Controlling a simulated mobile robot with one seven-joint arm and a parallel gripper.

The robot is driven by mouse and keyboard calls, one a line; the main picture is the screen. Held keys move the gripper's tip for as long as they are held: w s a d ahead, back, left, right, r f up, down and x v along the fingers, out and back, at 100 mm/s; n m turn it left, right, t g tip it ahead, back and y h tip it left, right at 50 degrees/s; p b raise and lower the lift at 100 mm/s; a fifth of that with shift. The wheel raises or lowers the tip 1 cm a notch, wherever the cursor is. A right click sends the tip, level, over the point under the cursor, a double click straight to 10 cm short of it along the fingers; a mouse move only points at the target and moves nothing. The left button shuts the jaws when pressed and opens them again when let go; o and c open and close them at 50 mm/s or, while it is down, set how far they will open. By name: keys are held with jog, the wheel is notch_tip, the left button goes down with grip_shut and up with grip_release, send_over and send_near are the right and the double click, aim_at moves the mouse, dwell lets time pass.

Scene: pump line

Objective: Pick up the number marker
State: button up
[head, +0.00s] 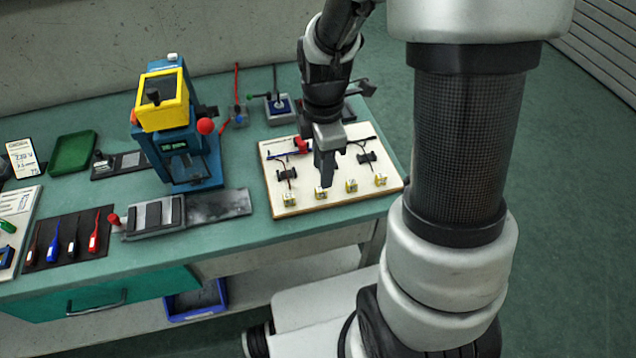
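My gripper (326,178) points down over the board, just behind the second marker in the picture. Its fingers look close together, but any gap or contact cannot be made out. No marker is visibly lifted.
Black clips (367,157) with cords lie on the board. Left of it stands a blue press with a yellow top (163,98), and a grey fixture (155,216). Screwdrivers lie on a dark mat (68,240), behind them a green tray (73,152). The green bench top (235,178) is bare between press and board.

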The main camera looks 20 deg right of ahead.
aim_at(321, 193)
jog(key=shift+a+f+b, duration=0.15)
jog(key=shift+f+b, duration=0.45)
jog(key=shift+f, duration=2.9)
grip_shut()
